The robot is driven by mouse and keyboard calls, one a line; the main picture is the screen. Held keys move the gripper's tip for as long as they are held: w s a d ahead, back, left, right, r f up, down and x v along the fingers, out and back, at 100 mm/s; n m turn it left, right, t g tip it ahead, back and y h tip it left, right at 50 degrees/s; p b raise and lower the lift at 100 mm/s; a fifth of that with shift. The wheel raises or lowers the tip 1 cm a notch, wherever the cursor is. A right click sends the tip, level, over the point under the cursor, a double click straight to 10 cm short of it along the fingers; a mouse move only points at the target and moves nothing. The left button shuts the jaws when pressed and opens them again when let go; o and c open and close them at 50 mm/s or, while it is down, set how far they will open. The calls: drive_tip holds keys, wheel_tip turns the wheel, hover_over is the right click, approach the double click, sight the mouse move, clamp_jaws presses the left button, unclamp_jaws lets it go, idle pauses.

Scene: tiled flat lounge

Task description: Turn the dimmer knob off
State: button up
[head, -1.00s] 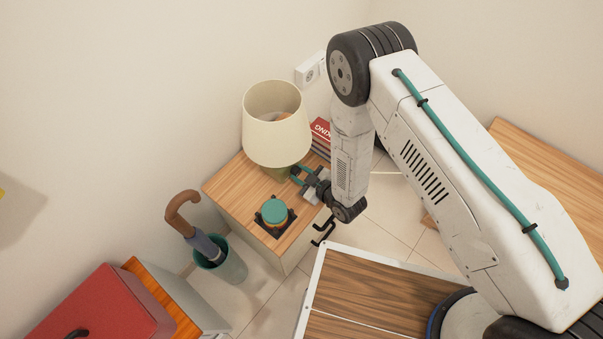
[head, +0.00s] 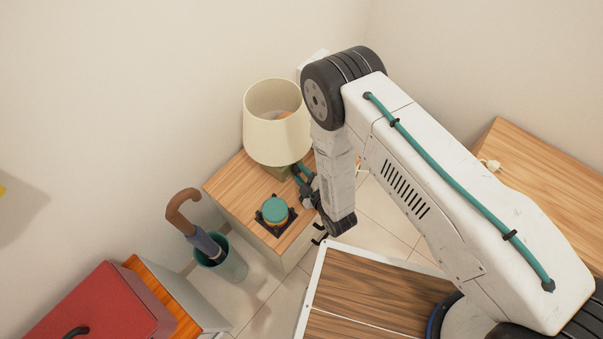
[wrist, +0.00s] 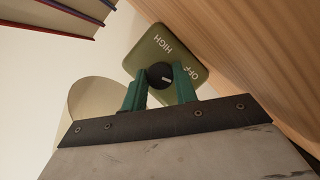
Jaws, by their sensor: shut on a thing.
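The dimmer knob (wrist: 160,75) is small, round and black with a short white mark. It sits on the olive-green lamp base (wrist: 147,43), whose face is lettered HIGH and OFF. The white mark shows on the knob's lower right part, on the side of the OFF lettering. My gripper (wrist: 160,84) has its teal fingers shut on the knob, one at each side. In the head view my gripper (head: 300,171) is against the right side of the lamp base (head: 279,172), and the knob is hidden. The cream lampshade (head: 277,122) stands above the base.
A teal round button on a dark mount (head: 275,211) sits on the wooden side table (head: 228,184) near my gripper. An umbrella in a teal stand (head: 229,261) is left of the table. A red case (head: 95,312) is lower left. Books (wrist: 65,15) show in the wrist view.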

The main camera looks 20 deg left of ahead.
idle(0.4)
drive_tip(key=o, duration=1)
drive_tip(key=v, duration=0.7)
drive_tip(key=shift+s+d, duration=0.25)
drive_tip(key=shift+s, duration=0.05)
